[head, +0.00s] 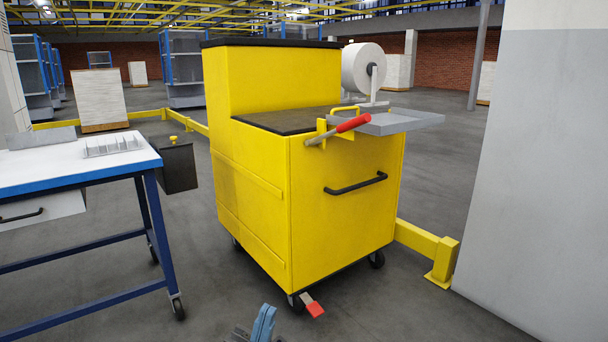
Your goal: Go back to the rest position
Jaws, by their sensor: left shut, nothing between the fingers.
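My left gripper (263,318) shows at the bottom edge of the head view, just left of centre. Only its blue-grey fingers and a bit of dark body are in the picture. The fingers are together with nothing visible between them. It appears low in front of the yellow cart (347,215), apart from it as far as I can tell. My right gripper is not in the picture.
The wheeled cart carries a red-handled lever (352,124), a grey tray (400,121) and a white roll (362,68). A red pedal (314,309) sticks out below. A blue-edged workbench (70,172) stands left, a grey-white pillar (555,180) right. Yellow floor rail (418,240) runs behind.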

